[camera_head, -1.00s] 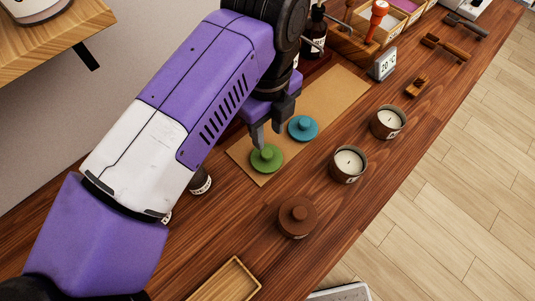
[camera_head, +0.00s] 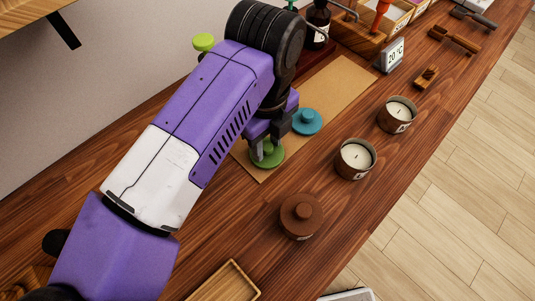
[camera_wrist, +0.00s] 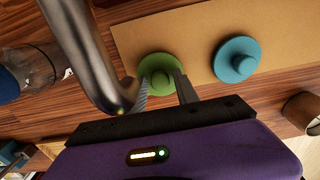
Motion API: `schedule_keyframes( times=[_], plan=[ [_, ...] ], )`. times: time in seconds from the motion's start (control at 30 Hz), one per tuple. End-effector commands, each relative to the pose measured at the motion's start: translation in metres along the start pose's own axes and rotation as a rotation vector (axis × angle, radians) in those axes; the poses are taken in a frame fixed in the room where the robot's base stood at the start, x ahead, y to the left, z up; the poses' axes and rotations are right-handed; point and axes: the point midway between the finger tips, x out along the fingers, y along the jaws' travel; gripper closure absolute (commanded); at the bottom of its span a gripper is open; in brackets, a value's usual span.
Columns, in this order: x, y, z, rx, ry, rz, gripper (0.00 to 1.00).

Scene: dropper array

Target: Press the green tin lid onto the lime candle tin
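The green tin lid (camera_head: 270,158), a disc with a round knob, lies flat on the near end of a tan mat (camera_head: 335,88). It also shows in the wrist view (camera_wrist: 157,70). My gripper (camera_head: 268,150) is low over this lid, its fingers apart on either side of the knob; the wrist view (camera_wrist: 163,92) shows a gap between them. Two open brown tins with pale candles stand right of the mat, a nearer one (camera_head: 355,159) and a farther one (camera_head: 397,115). Their labels are too small to read, so I cannot tell which is lime.
A blue lid (camera_head: 306,121) lies close beside the green one on the mat. A brown-lidded tin (camera_head: 300,216) and a wooden tray (camera_head: 228,280) stand nearer. A temperature display (camera_head: 391,55) and bottle (camera_head: 317,25) are behind. The counter right of the mat between the tins is partly clear.

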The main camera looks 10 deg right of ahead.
Motion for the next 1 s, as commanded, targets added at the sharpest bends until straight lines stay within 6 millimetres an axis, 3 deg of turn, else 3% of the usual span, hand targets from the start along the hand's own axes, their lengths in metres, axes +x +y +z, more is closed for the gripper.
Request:
schedule_keyframes(
  times=[0.2,0.4,0.63,1.0],
  plan=[
    [-0.001,0.000,0.000,0.000,0.000,0.000,0.66],
    [-0.001,0.000,0.000,0.000,0.000,0.000,1.00],
    [-0.005,0.000,0.000,0.000,-0.001,0.000,1.00],
    [-0.031,0.000,0.000,0.000,-0.002,0.000,1.00]
  ],
)
